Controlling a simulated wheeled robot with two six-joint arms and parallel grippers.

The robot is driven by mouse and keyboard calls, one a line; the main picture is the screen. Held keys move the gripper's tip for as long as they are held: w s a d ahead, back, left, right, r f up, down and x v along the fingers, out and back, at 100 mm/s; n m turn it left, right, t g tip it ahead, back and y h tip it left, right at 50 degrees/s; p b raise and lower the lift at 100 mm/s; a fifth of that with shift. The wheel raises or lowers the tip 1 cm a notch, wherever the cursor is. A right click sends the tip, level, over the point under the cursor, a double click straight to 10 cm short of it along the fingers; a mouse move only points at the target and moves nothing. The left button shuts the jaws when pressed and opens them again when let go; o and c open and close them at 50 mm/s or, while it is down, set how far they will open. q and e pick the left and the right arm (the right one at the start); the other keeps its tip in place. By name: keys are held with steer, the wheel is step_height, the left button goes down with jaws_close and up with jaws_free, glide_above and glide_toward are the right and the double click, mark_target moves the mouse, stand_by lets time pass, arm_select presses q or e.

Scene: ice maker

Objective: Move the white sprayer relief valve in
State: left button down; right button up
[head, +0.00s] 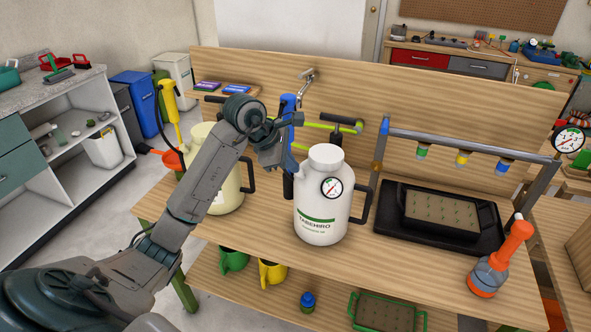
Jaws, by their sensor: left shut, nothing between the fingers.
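The white sprayer (321,215) stands upright on the wooden bench, with a round gauge on its upper right front and a black handle on its right side. I cannot make out its relief valve; it is too small or hidden behind my gripper or the tank's neck. My left gripper (287,166) is shut and empty, just left of the white sprayer's neck. In this view it overlaps a blue tool behind it, and I cannot tell whether it touches the sprayer. My right gripper is not in view.
A cream sprayer (229,196) stands left, partly behind my left arm. A metal pipe frame with nozzles (463,158) spans a black seedling tray (389,220) at right. An orange-and-grey hand sprayer (500,262) stands at the front right. Bare bench lies before the white sprayer.

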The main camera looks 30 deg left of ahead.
arm_select(q)
steer(key=shift+w+d+f+b, duration=0.15)
steer(key=shift+w+f+b, duration=0.15)
steer(key=shift+f, duration=0.2)
steer(key=shift+s+r, duration=0.1)
steer(key=b+v, duration=0.1)
steer(key=v, duration=1.3)
steer(key=shift+r+b, duration=0.3)
steer(key=shift+b, duration=0.05)
